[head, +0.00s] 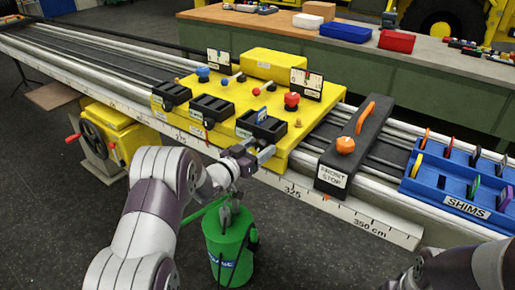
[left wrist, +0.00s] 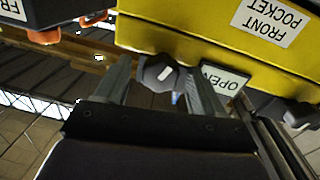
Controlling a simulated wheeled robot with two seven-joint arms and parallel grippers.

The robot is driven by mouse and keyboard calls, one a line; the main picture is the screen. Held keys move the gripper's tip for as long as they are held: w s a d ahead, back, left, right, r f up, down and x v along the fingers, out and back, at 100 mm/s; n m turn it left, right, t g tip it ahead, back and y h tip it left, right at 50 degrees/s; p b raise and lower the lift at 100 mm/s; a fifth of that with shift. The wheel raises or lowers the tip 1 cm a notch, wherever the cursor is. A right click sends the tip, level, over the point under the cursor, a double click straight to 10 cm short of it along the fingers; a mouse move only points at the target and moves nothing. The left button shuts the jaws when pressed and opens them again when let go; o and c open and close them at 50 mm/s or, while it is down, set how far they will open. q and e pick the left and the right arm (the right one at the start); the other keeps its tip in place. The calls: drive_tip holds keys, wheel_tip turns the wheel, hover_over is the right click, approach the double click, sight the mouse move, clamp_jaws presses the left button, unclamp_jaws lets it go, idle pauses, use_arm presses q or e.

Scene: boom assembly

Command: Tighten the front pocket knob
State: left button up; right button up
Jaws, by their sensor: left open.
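The front pocket knob (left wrist: 158,73) is dark with a white mark on its face. In the left wrist view it sits at the yellow block's edge, between my open fingers, with visible space on both sides. My left gripper (left wrist: 160,88) is open around it and shows no grip. In the head view the left gripper (head: 258,158) is at the front face of the yellow block (head: 330,95), below the nearest black pocket (head: 262,124), and hides the knob. The "FRONT POCKET" label (left wrist: 270,20) appears upside down. An "OPEN" label (left wrist: 222,79) is beside the knob.
A black stop block (head: 345,150) with an orange knob stands right of the yellow block on the rail. A blue shims tray (head: 465,185) is farther right. My right arm shows at bottom right.

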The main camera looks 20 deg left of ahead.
use_arm(q)
drive_tip(key=shift+c, duration=0.4)
drive_tip(key=c, duration=1)
